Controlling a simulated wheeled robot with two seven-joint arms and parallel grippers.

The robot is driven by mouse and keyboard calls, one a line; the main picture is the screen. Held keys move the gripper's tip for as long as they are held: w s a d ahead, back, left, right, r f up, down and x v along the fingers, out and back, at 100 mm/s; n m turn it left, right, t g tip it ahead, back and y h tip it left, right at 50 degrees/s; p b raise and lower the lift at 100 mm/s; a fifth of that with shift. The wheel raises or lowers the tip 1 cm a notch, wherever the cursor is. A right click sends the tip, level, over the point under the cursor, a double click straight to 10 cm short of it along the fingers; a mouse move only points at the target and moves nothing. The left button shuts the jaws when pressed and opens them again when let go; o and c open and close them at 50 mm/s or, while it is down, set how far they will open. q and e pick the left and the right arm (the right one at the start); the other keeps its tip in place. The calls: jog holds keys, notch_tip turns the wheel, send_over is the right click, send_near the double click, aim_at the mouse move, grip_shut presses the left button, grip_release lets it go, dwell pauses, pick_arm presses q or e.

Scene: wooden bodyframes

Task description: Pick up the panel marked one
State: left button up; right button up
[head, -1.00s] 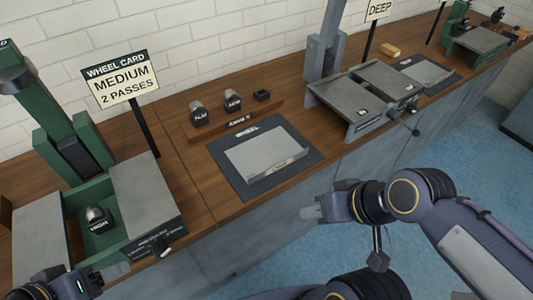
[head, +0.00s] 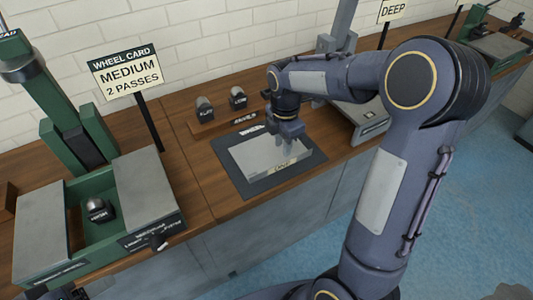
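A flat grey panel (head: 252,160) lies on a dark mat (head: 253,187) on the wooden bench, in the middle of the head view. It has a small pale label on its front edge, too small to read for certain. My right gripper (head: 286,143) points down over the panel's right half, with its fingers at or just above the top surface. I cannot tell whether they touch it, or how far apart they are. Of my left arm only a dark sliver shows at the bottom left corner; its fingers are out of view.
A green machine (head: 155,210) with grey plates and a dark block (head: 100,210) stands at the left. A wooden rack (head: 215,125) with dark-fronted blocks is behind the mat. The wheel card sign (head: 127,72) reads medium, 2 passes. A grey machine (head: 372,118) stands at the right, partly behind my arm.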

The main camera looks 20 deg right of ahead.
aim_at(282, 159)
jog(key=f, duration=0.7)
jog(key=shift+w+d+f, duration=0.25)
jog(key=shift+f, duration=0.1)
grip_shut()
jog(key=shift+r, duration=0.1)
